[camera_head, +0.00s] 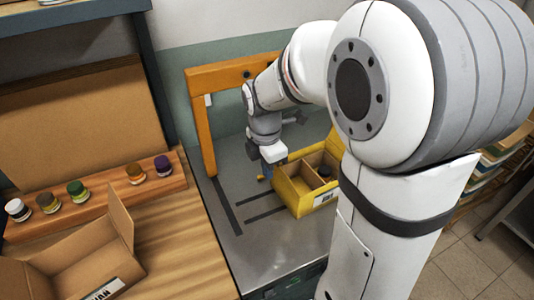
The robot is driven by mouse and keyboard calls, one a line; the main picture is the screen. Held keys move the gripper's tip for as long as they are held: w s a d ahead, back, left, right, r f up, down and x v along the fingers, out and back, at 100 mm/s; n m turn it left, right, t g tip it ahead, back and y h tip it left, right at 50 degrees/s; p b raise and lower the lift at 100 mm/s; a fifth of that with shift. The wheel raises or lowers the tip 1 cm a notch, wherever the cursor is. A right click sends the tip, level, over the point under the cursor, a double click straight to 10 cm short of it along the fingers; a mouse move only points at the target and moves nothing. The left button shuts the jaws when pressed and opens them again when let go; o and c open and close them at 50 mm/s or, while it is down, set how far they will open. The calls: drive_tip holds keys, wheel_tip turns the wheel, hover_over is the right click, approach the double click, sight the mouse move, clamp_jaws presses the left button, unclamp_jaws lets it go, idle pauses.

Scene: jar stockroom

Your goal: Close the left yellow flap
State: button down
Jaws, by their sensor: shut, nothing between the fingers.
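A yellow box (308,208) with a label on its near face stands on the grey metal table. Its top is open and shows brown dividers, with a dark jar (324,171) in one compartment. A yellow panel (286,190) shows along the box's left side; I cannot tell whether it is the left flap or the wall. The box's right side is hidden behind my arm. My gripper (265,175) points down just left of the box's back left corner, shut and empty. I cannot tell whether it touches the box.
An orange frame (204,125) stands behind the box. On the left, a wooden counter (180,260) holds an open cardboard box (80,262) and a wooden rack (110,203) with several jars. The grey table (262,245) is clear in front of the yellow box.

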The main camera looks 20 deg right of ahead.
drive_tip(key=shift+w+d+f+p, duration=0.25)
drive_tip(key=shift+d+f+p, duration=0.25)
drive_tip(key=shift+d+f, duration=0.35)
drive_tip(key=shift+w+d+f+p, duration=0.2)
drive_tip(key=shift+d+f+p, duration=0.25)
drive_tip(key=shift+d+f, duration=0.4)
drive_tip(key=shift+d+r, duration=0.1)
drive_tip(key=shift+d, duration=0.1)
drive_tip(key=shift+w, duration=0.15)
